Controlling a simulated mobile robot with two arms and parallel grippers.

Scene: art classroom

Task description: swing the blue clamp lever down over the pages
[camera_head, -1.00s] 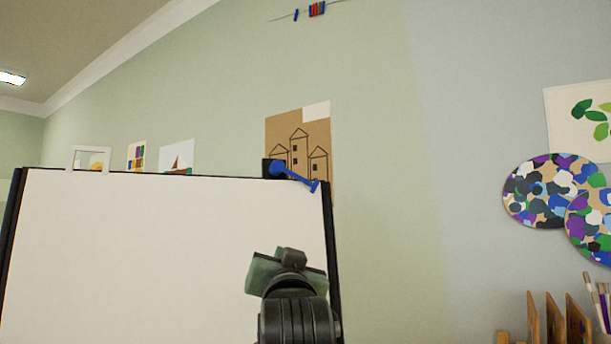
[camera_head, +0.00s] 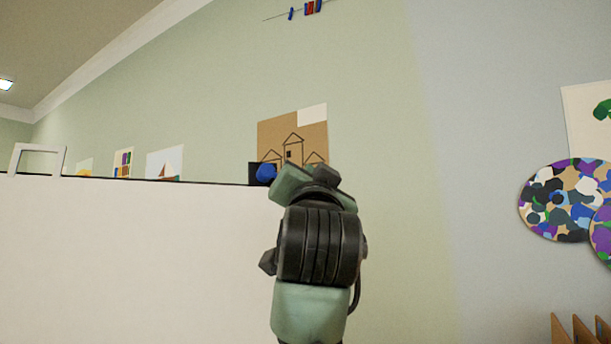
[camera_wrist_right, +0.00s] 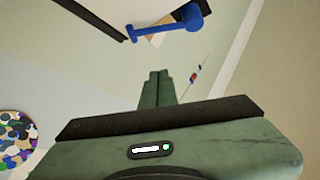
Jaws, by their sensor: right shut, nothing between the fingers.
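The blue clamp lever (camera_head: 266,173) sits on a dark block at the top right of the large white pages (camera_head: 130,250). In the head view only its rounded pivot end shows; my right gripper hides the rest. In the right wrist view the lever (camera_wrist_right: 165,27) shows whole, with its round pivot at right and its arm reaching left to a small cross end near the board's dark edge. My right gripper (camera_head: 308,180) is shut and empty. In the wrist view its fingertips (camera_wrist_right: 158,74) are apart from the lever, with a gap between. My left gripper is out of view.
A pale frame-shaped handle (camera_head: 38,160) stands at the board's top left. Pictures hang on the green wall behind. Colourful palettes (camera_head: 562,200) hang at right, above brown wooden uprights (camera_head: 582,330).

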